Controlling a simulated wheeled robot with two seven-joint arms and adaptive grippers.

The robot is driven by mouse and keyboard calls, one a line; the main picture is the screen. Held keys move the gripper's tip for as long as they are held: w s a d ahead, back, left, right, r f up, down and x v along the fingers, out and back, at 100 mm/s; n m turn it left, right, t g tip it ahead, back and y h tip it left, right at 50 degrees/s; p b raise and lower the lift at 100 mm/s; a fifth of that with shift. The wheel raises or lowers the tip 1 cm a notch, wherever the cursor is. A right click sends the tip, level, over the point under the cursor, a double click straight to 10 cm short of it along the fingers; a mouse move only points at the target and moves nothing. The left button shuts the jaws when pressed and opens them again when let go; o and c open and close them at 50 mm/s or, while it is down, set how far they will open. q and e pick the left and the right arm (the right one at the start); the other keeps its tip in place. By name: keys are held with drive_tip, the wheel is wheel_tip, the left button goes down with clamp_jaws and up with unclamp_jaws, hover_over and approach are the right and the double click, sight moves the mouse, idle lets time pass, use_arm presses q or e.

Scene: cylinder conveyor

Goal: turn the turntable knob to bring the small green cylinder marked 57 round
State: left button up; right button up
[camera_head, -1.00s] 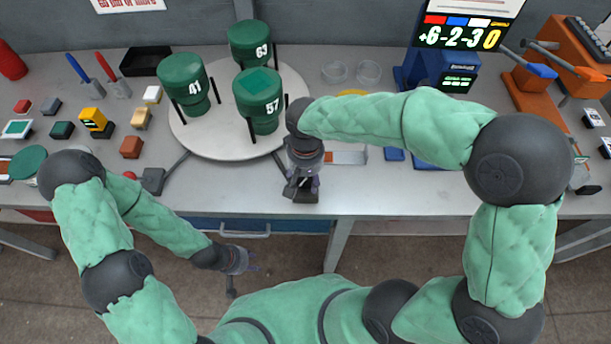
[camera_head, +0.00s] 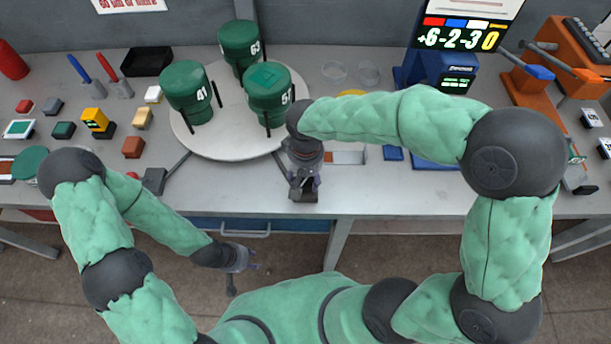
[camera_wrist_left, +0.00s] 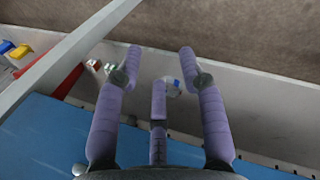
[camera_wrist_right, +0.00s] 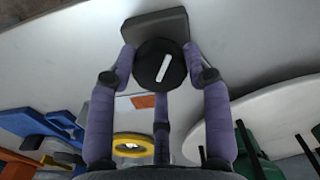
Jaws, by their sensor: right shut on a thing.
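The green cylinder marked 57 (camera_head: 262,102) stands on the round pale turntable (camera_head: 220,143), at its right side. Green cylinders marked 41 (camera_head: 187,97) and 63 (camera_head: 238,48) stand at the left and the back of the turntable. My right gripper (camera_head: 304,184) is at the table's front, just right of the turntable, shut on the dark round knob (camera_wrist_right: 150,64). The knob has a white line and sits on a dark block (camera_wrist_right: 155,27); the gripper mostly hides it in the head view. My left gripper (camera_head: 242,258) is open and empty, in front of the table edge.
A display reading +6-2-30 (camera_head: 458,40) stands at the back right. Small coloured blocks and a yellow-and-black piece (camera_head: 96,120) lie to the left. A yellow ring (camera_wrist_right: 133,145) lies near the right gripper. A drawer handle (camera_head: 245,230) is below the table front.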

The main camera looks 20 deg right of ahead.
sight(306, 180)
drive_tip(key=shift+s+f+n+p, duration=0.15)
drive_tip(key=shift+n+p, duration=1.7)
drive_tip(key=shift+n, duration=0.95)
idle(2.4)
drive_tip(key=o, duration=1.2)
drive_tip(key=shift+c, duration=0.2)
drive_tip(key=shift+r, duration=0.35)
wheel_tip(306, 180, up, 11)
drive_tip(key=shift+r, duration=0.2)
